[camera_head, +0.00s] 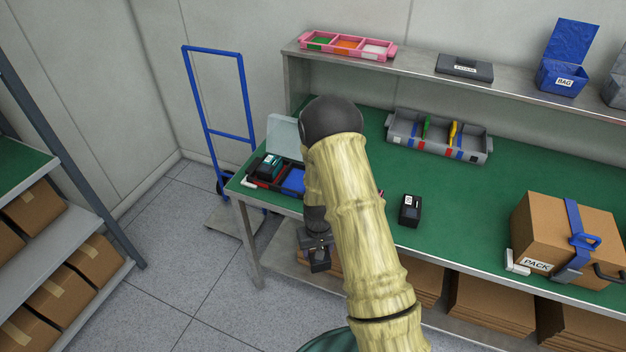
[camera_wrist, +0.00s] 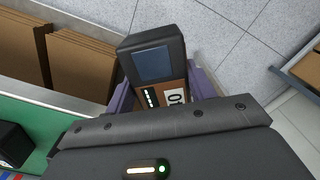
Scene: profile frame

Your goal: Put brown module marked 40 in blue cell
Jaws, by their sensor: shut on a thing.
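My gripper (camera_wrist: 163,92) is shut on a dark module (camera_wrist: 153,62) with a grey-blue screen, a brown face and a white label. Only part of the label shows, including a 0, so I cannot read 40 in full. In the head view, my gripper (camera_head: 318,243) hangs in front of the table's near edge, partly hidden by my arm. The blue cell (camera_head: 293,182) is in an open case (camera_head: 258,186) at the table's left end, behind and left of my gripper. A teal-topped module (camera_head: 269,166) sits in the case beside the blue cell.
Another black module (camera_head: 410,210) stands on the green table (camera_head: 450,235). A grey bin (camera_head: 438,143) stands behind it, and a strapped carton (camera_head: 565,238) is at right. The pink tray (camera_head: 345,45) is on the upper shelf. A blue hand truck (camera_head: 222,130) stands left.

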